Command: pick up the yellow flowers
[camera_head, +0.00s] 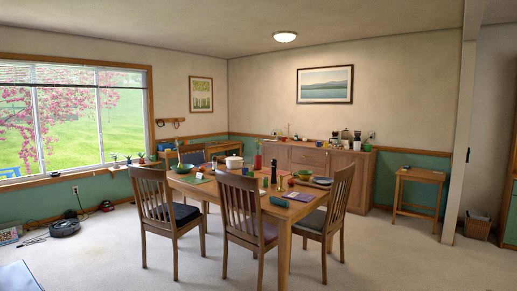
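I cannot make out any yellow flowers for certain in the head view; the small items on the table are too small to tell. A tall red vase (257,162) stands at the far side of the dining table (275,212), with something thin and greenish above it. A slim upright vase-like item (179,155) stands near the table's left end. Neither of my grippers is in view.
Several wooden chairs (240,205) stand around the table. A sideboard (310,165) lines the back wall, with a small stool-like table (418,185) to its right. A robot vacuum (65,227) and cables lie at left. Carpet is open at the front and right.

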